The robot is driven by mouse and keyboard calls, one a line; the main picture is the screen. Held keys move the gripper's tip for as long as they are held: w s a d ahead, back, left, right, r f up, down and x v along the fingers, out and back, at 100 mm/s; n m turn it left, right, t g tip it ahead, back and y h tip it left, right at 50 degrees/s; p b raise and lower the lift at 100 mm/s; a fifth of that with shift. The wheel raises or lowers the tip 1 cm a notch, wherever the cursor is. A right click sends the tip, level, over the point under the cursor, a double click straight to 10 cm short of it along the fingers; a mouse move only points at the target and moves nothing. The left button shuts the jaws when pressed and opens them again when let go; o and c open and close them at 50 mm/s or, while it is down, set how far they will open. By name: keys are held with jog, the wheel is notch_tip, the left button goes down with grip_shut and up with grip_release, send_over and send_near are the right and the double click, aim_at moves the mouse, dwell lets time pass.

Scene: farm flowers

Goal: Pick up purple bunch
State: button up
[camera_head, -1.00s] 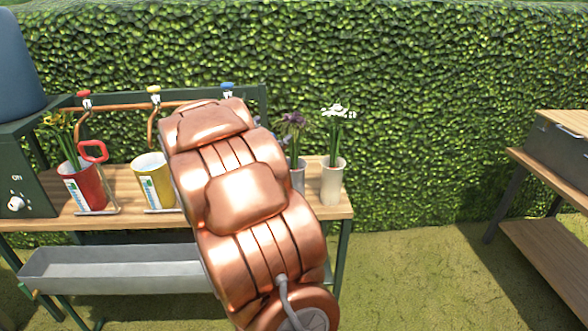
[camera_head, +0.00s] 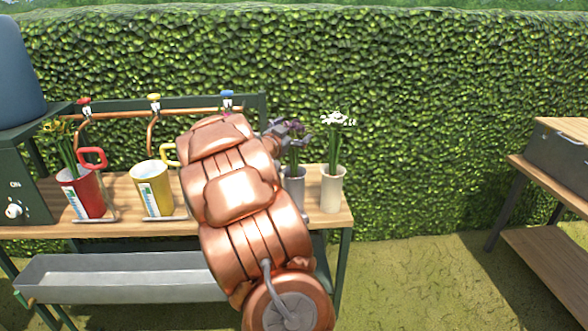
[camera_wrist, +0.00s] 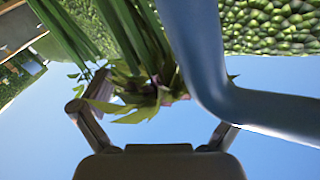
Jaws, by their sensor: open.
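The purple bunch (camera_head: 293,158) stands in a grey vase (camera_head: 294,186) on the wooden bench, its green stems showing and its blossoms partly covered by my gripper. My gripper (camera_head: 291,134) is at blossom height, at the top of the bunch. In the wrist view, my gripper (camera_wrist: 158,122) is open, its fingers spread on both sides of leaves and a little purple of the bunch (camera_wrist: 160,95). I cannot tell whether the fingers touch it.
A cream vase with white flowers (camera_head: 336,120) stands close on the right. Yellow (camera_head: 153,190) and red (camera_head: 82,193) cans stand left under taps. A blue-grey curved bar (camera_wrist: 195,60) crosses the wrist view close up. A hedge (camera_head: 430,110) is behind.

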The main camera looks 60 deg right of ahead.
jog(key=shift+d, duration=0.4)
jog(key=shift+c, duration=0.3)
grip_shut()
dwell(0.4)
